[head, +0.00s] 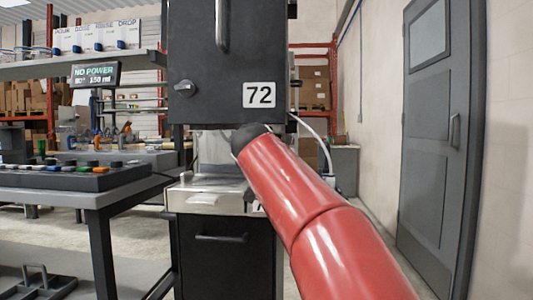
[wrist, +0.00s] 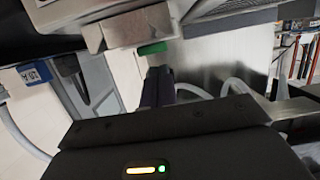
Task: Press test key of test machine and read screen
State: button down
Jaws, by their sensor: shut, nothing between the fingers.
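A dark machine labelled 72 (head: 215,60) stands in the middle of the head view, with a door handle and a round knob. A small screen (head: 95,75) at the left reads "NO POWER", with "80°" and "150 ml" below. I cannot tell which machine it belongs to. My red arm reaches toward the machine's open bay, and my gripper is hidden there in the head view. In the wrist view my gripper (wrist: 159,72) is shut and empty, its tip just below a green block (wrist: 152,48) under a metal part. Contact is unclear, and no key is clearly marked as test.
A control panel with several coloured buttons (head: 75,177) lies on the bench at the left. A metal ledge (head: 212,197) sits below the bay. A pale hose (wrist: 225,82) runs near my gripper. A grey door (head: 433,130) is at the right.

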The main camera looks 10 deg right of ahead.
jog(key=shift+f, duration=0.5)
jog(key=shift+f+b, duration=1.1)
jog(key=shift+b, duration=0.05)
jog(key=shift+f, duration=0.1)
jog(key=r+p, duration=0.2)
jog(key=r, duration=0.1)
jog(key=r+p, duration=0.2)
jog(key=r, duration=0.1)
jog(key=shift+s+d, duration=0.1)
jog(key=shift+s, duration=0.1)
jog(key=shift+s+a+f+b, duration=0.2)
jog(key=shift+s+a+b, duration=0.15)
jog(key=shift+s, duration=0.2)
jog(key=shift+s+a+f+b, duration=0.2)
jog(key=shift+s+a+b, duration=0.1)
jog(key=shift+s, duration=0.2)
jog(key=v, duration=0.7)
jog(key=shift+s+r+b, duration=0.3)
jog(key=shift+b, duration=0.1)
jog(key=shift+d, duration=0.15)
